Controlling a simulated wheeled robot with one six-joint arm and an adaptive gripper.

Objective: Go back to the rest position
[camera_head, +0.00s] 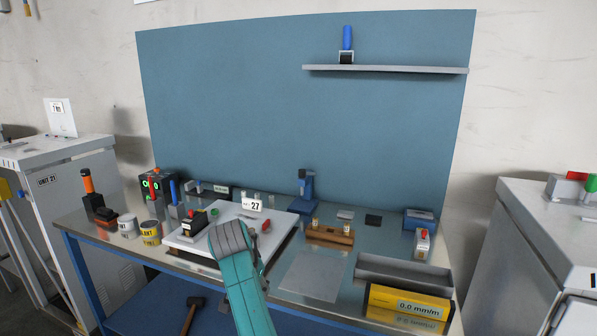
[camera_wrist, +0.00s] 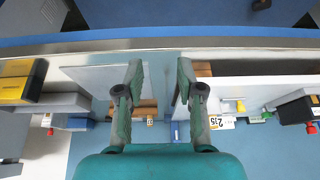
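My gripper (camera_wrist: 160,75) is open in the wrist view, with its two fingers apart and nothing held between them. The metal bench (camera_wrist: 160,58) lies beyond the fingers. In the head view my teal arm reaches up over the front of the bench (camera_head: 205,270). The arm hides most of the gripper there, and part of the white board (camera_head: 285,225) marked 27. A wooden block with brass pieces (camera_head: 330,236) stands to the right of the arm.
Cans (camera_head: 150,233) and an orange-handled tool (camera_head: 90,185) stand at the left. A shelf (camera_head: 400,69) is on the blue back panel. Grey cabinets flank the bench. A hammer (camera_head: 192,312) lies below.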

